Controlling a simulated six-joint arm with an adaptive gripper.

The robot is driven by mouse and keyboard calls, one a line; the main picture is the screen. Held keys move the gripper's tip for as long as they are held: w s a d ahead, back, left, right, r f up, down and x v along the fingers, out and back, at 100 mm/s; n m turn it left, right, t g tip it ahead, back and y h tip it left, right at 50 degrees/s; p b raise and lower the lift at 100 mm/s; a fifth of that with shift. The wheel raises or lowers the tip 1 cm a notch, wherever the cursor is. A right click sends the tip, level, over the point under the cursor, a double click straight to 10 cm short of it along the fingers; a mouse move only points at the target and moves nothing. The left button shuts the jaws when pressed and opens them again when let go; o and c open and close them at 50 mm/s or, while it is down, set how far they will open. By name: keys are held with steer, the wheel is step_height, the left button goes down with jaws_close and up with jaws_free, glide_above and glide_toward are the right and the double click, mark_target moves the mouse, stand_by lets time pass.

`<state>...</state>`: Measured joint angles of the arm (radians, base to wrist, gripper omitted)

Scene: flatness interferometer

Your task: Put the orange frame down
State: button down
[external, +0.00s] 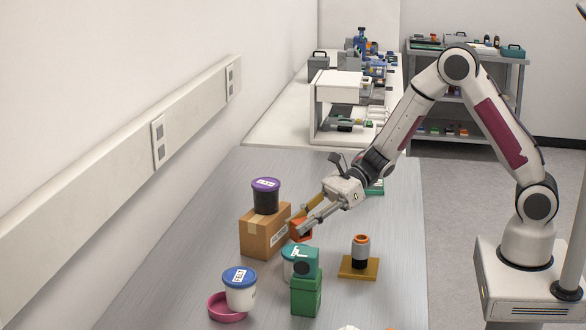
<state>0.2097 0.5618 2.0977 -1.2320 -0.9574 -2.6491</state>
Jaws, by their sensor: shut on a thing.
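My gripper (300,222) reaches down and left over the grey table. It is shut on the orange frame (301,233), of which only a small part shows between and below the fingers. The frame is beside the right side of a cardboard box (259,238) and above a white tub with a teal lid (288,251). Whether the frame touches the box or the tub I cannot tell from this view.
A purple-lidded dark tub (265,197) stands on the box. A green block (306,295) and an orange-topped cylinder (360,251) on an ochre plate (345,270) stand nearby. Table space is free at left front.

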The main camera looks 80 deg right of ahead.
steer(key=shift+f, duration=1.7)
steer(key=shift+f, duration=0.15)
steer(key=c, duration=1.8)
jaws_free()
steer(key=shift+o, duration=0.2)
steer(key=shift+s+d+r, duration=0.1)
steer(key=shift+d+r, duration=0.05)
steer(key=shift+r, duration=0.05)
steer(key=shift+v, duration=5.85)
steer(key=shift+f, duration=0.1)
